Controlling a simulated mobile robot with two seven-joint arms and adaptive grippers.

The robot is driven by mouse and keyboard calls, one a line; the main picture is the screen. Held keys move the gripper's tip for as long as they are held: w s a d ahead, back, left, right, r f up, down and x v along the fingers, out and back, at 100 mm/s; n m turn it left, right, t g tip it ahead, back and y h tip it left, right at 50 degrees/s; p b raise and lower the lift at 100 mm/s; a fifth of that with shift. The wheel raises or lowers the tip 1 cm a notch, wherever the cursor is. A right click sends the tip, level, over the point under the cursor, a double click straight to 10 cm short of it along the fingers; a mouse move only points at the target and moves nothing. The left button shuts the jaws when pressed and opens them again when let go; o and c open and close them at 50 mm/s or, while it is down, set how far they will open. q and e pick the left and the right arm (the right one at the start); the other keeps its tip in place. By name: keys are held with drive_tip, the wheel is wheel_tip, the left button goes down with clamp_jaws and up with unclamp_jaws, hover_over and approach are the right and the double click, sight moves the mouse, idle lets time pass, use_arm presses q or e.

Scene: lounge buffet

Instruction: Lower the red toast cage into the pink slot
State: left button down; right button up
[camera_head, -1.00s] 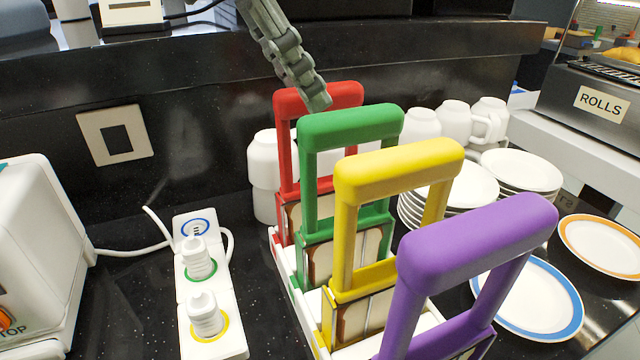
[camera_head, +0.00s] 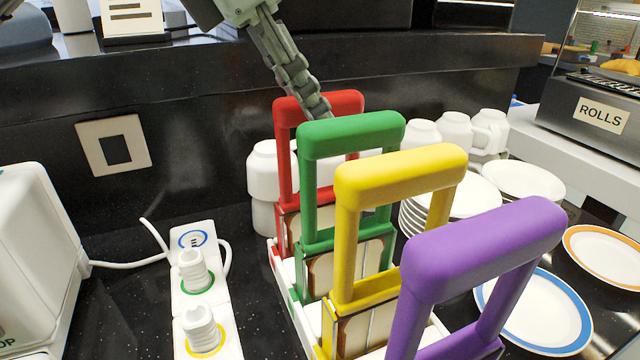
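The red toast cage (camera_head: 286,160) stands upright at the back of a row of cages in a white rack (camera_head: 303,318), its lower part holding toast. The green cage in front hides part of it. My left gripper (camera_head: 318,106) reaches down from the top, its fingers overlapping the top bar of the red handle. The fingertips pass partly behind the green handle, so I cannot tell whether they grip the red bar. I see no pink slot. My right gripper is not in view.
Green (camera_head: 350,137), yellow (camera_head: 400,172) and purple (camera_head: 490,245) cages stand close in front. White cups (camera_head: 455,128) and plates (camera_head: 526,180) are behind and right. A white appliance (camera_head: 35,240) and a socket strip (camera_head: 205,285) with white plugs are left.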

use_arm(q)
drive_tip(key=shift+r, duration=0.1)
drive_tip(key=shift+r+p, duration=2.05)
drive_tip(key=shift+r, duration=1.4)
drive_tip(key=shift+f, duration=0.1)
